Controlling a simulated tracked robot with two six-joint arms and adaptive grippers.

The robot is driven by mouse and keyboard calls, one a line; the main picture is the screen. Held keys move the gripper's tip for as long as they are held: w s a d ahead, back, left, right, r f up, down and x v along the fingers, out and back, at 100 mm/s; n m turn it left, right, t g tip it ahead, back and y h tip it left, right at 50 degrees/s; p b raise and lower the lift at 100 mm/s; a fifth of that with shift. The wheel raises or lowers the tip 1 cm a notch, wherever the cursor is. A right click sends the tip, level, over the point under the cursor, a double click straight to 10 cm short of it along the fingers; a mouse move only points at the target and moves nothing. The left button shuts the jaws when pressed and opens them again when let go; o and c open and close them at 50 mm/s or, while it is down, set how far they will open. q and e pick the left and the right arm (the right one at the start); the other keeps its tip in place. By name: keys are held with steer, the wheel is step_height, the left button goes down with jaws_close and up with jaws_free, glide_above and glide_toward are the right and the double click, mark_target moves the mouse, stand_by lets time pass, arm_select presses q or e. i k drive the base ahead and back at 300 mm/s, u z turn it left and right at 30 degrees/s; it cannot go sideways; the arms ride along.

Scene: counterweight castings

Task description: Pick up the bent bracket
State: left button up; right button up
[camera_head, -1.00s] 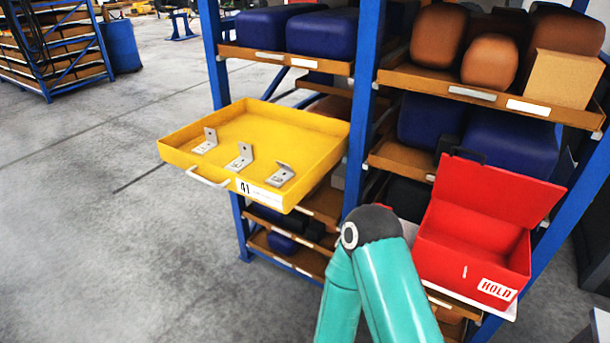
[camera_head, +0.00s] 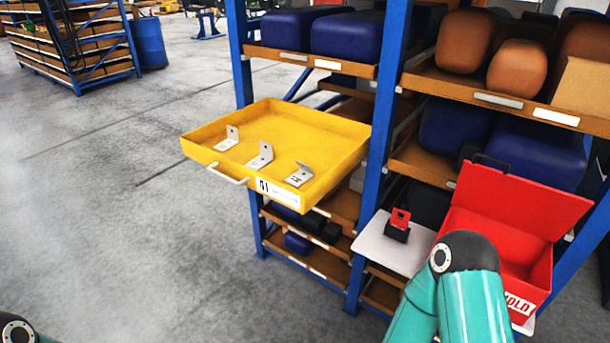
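Three grey L-shaped brackets lie in the yellow drawer (camera_head: 345,165), which is pulled out from the rack. The left bracket (camera_head: 228,139) and the middle bracket (camera_head: 261,156) each have a flange standing up. The right bracket (camera_head: 299,174) looks different: its flange leans over its base, so it appears to be the bent one. The brackets lie apart from each other. Neither gripper shows in the head view. Only a teal link and dark joint of my arm show at the lower right, and part of another joint of mine at the lower left corner.
A blue rack post (camera_head: 372,190) stands between. Floor at left is clear.

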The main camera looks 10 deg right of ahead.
mark_target(299, 178)
steer(key=u, duration=0.05)
steer(key=i, duration=0.85)
